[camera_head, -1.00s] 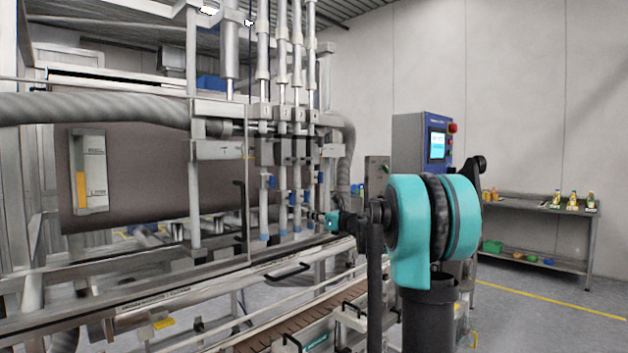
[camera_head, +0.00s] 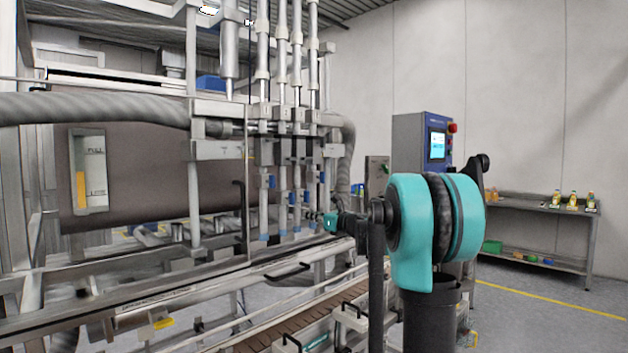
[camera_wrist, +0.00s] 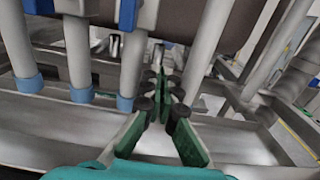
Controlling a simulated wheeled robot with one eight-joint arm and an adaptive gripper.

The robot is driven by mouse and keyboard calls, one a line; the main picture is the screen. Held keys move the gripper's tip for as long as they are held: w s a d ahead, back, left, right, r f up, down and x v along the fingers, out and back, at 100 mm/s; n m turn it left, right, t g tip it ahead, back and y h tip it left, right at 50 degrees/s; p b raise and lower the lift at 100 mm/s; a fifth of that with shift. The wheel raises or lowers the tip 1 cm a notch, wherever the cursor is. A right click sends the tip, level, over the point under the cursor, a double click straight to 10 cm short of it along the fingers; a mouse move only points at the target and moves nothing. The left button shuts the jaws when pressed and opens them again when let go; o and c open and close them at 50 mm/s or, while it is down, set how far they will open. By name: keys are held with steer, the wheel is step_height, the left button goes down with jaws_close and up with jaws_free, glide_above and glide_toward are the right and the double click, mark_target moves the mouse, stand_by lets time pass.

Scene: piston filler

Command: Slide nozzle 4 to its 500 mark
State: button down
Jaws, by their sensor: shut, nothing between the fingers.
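Several vertical filling nozzles (camera_head: 282,185) with blue lower ends stand in a row on the machine. In the wrist view, nozzle tubes (camera_wrist: 78,55) with blue collars hang at the left, and another pale tube (camera_wrist: 207,48) slants just right of the fingertips. Contact with a tube cannot be told.
A conveyor (camera_head: 300,325) with rails runs below the nozzles. Blue clamps (camera_wrist: 127,14) sit close to the tubes. A control cabinet (camera_head: 422,140) stands behind my arm, and a bottle shelf (camera_head: 540,207) stands at right. Frame posts crowd the left.

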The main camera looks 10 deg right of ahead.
steer(key=v, duration=0.7)
steer(key=shift+s+d, duration=0.2)
steer(key=shift+s, duration=0.1)
